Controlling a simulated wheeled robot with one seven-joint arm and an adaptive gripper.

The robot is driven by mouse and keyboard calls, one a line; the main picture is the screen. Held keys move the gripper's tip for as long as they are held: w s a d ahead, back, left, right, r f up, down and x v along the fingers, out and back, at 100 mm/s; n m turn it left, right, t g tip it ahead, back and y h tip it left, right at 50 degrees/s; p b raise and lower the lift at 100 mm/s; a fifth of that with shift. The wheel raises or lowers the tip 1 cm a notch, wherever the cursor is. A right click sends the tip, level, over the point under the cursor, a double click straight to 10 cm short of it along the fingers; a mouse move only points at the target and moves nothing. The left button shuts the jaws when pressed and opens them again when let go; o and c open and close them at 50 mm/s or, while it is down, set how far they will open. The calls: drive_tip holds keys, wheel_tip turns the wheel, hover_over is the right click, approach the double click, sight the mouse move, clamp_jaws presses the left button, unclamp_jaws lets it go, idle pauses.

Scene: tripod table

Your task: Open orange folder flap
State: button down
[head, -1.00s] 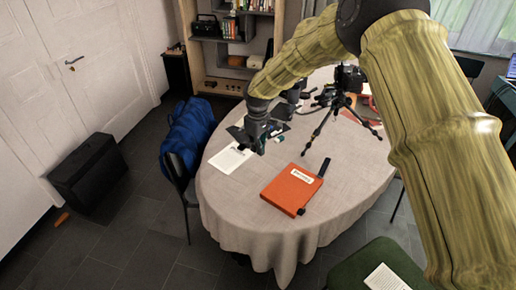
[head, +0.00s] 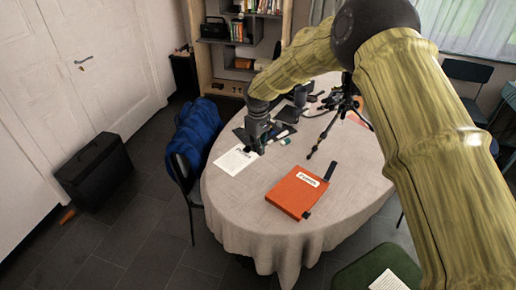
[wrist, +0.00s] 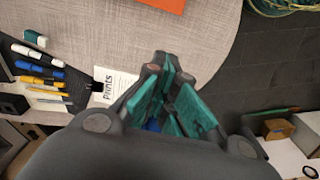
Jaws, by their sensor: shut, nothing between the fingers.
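The orange folder (head: 290,197) lies flat on the oval table, with a white label on its cover. A dark strap (head: 331,170) sticks out past its far right corner. The flap looks closed. Only an edge of the folder (wrist: 166,3) shows at the top of the wrist view. My gripper (head: 258,151) points down over the table, left of and behind the folder, apart from it. In the wrist view my gripper's (wrist: 172,98) teal-padded fingers are shut and empty.
A white printed sheet (head: 236,160) lies beside my gripper. Pens and markers (wrist: 38,70) lie on a dark mat. A small black tripod (head: 335,115) stands behind the folder. A blue jacket (head: 194,137) hangs on a chair at left. The tablecloth (head: 250,215) is bare around the folder's front.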

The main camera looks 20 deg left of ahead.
drive_tip(key=shift+w+a+f+b, duration=0.2)
drive_tip(key=shift+w+a+f, duration=0.05)
drive_tip(key=shift+a, duration=0.3)
drive_tip(key=shift+w+a+f+b, duration=0.15)
drive_tip(key=shift+w+a+f, duration=0.1)
drive_tip(key=shift+a, duration=0.3)
drive_tip(key=shift+a+f, duration=0.1)
drive_tip(key=shift+w+a+f+b, duration=0.25)
drive_tip(key=shift+a+f+b, duration=0.15)
drive_tip(key=shift+a, duration=0.1)
drive_tip(key=shift+w+a+f+b, duration=0.25)
drive_tip(key=shift+a+b, duration=0.1)
drive_tip(key=shift+a, duration=0.15)
drive_tip(key=shift+a+f, duration=0.1)
drive_tip(key=shift+w+a+f+b, duration=0.25)
drive_tip(key=shift+a+f+b, duration=0.2)
drive_tip(key=shift+b, duration=0.35)
drive_tip(key=shift+w+a+f+b, duration=0.2)
drive_tip(key=shift+a+f+b, duration=0.2)
drive_tip(key=shift+b, duration=0.35)
drive_tip(key=shift+r, duration=0.1)
drive_tip(key=c, duration=1.8)
unclamp_jaws()
drive_tip(key=shift+r, duration=0.15)
